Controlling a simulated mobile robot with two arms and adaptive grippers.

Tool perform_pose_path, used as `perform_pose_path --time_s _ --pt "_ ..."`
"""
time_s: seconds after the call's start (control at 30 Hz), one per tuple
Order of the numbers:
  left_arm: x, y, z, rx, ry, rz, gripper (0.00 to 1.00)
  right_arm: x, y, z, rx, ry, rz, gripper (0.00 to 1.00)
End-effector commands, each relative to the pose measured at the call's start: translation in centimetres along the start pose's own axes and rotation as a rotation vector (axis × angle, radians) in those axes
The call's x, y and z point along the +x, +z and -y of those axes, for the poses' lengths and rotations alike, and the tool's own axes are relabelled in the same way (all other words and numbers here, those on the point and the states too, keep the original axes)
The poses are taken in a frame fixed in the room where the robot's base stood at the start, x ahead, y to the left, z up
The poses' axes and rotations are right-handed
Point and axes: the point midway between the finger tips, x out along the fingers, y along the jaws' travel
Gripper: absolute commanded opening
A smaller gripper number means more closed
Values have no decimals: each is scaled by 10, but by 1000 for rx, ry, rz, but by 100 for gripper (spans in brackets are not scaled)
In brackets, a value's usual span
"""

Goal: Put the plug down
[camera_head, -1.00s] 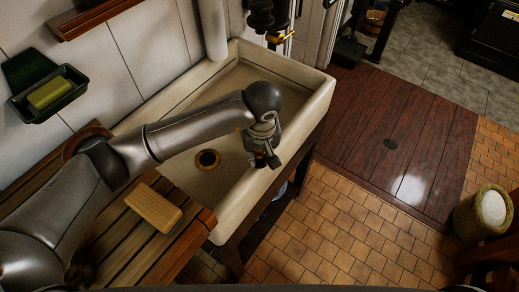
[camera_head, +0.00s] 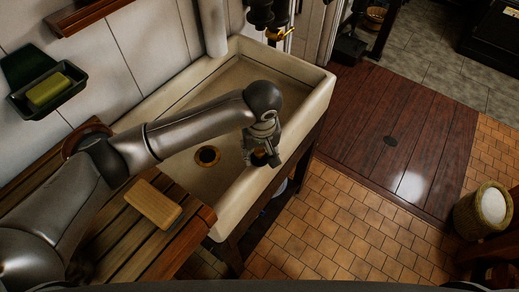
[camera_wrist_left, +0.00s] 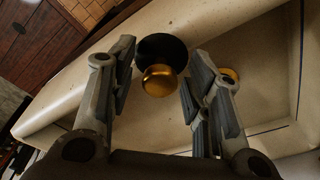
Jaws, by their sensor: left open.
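The plug (camera_wrist_left: 162,68), a black disc with a round brass knob, shows between the spread fingers in the left wrist view. It appears to rest in the pale sink (camera_head: 225,190), near its front wall and apart from the drain. The brass-rimmed drain (camera_head: 207,157) shows open in the head view; its brass rim (camera_wrist_left: 229,74) is partly hidden behind a finger in the wrist view. My left gripper (camera_head: 261,160) points down into the sink and is open around the plug's knob, with gaps on both sides. In the head view the gripper mostly hides the plug. My right gripper is not in view.
A wooden slatted board (camera_head: 120,235) with a tan block (camera_head: 153,205) adjoins the sink at the left. A green soap dish (camera_head: 47,93) hangs on the wall. A dark pipe and brass tap (camera_head: 278,34) stand at the sink's back right. The sink floor around the drain is clear.

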Motion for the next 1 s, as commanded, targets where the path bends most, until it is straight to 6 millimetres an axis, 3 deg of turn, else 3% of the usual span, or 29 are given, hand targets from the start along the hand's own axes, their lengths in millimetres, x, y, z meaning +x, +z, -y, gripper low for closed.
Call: perform_pose_path --time_s 0.1,0.17,0.5,0.7,1.0 --pt "-5 -1 0 -1 0 1 45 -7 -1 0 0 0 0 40" --pt "-10 -2 -1 0 4 -4 45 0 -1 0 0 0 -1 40" --pt "-80 -1 -1 1 2 -5 45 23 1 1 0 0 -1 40" --pt "-110 -1 -1 0 2 -3 45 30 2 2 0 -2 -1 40" --pt "-123 0 0 1 0 1 45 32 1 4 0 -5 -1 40"
